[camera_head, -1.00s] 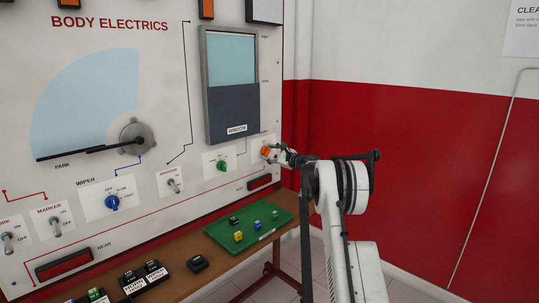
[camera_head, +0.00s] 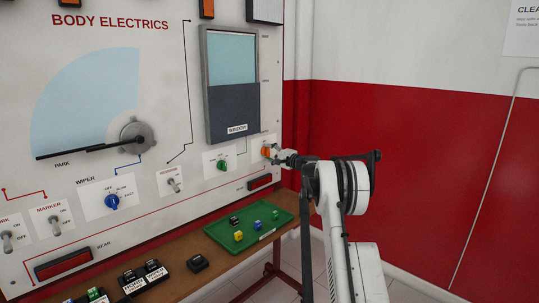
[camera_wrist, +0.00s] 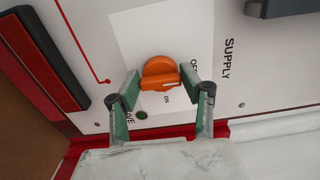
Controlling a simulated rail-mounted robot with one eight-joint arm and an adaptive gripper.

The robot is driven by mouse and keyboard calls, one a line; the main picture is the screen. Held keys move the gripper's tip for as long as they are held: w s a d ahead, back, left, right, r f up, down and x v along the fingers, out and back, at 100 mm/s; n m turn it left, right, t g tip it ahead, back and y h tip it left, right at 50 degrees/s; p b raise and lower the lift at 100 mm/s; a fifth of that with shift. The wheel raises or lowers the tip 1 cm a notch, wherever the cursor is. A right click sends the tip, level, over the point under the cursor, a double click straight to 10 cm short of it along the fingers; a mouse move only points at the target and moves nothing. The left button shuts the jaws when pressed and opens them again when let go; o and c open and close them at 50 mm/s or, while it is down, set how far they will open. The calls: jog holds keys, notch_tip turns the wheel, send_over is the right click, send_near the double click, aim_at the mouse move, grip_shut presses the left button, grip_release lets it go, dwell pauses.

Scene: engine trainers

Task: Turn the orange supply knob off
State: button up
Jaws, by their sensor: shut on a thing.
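The orange supply knob (camera_wrist: 160,70) is on a white plate marked SUPPLY, OFF and ON in the wrist view. It also shows at the panel's right edge in the head view (camera_head: 267,151). My gripper (camera_wrist: 161,76) has one green-sided finger on each side of the knob and is shut on it. The knob's raised bar lies roughly crosswise between the fingers. I cannot tell for certain which label it points to. In the head view my gripper (camera_head: 274,153) reaches the knob from the right and partly covers its plate.
A green knob (camera_head: 222,165) and a dark red lamp (camera_head: 260,182) are nearby. A green tray (camera_head: 218,234) with small blocks lies on the bench below. A red-and-white wall stands at right.

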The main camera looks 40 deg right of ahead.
dwell(0.4)
jog(key=o, duration=1.2)
jog(key=shift+c, duration=0.2)
jog(key=shift+s, duration=0.1)
jog(key=s+d, duration=0.1)
jog(key=s, duration=1)
jog(key=shift+s+d, duration=0.2)
jog(key=shift+s, duration=0.2)
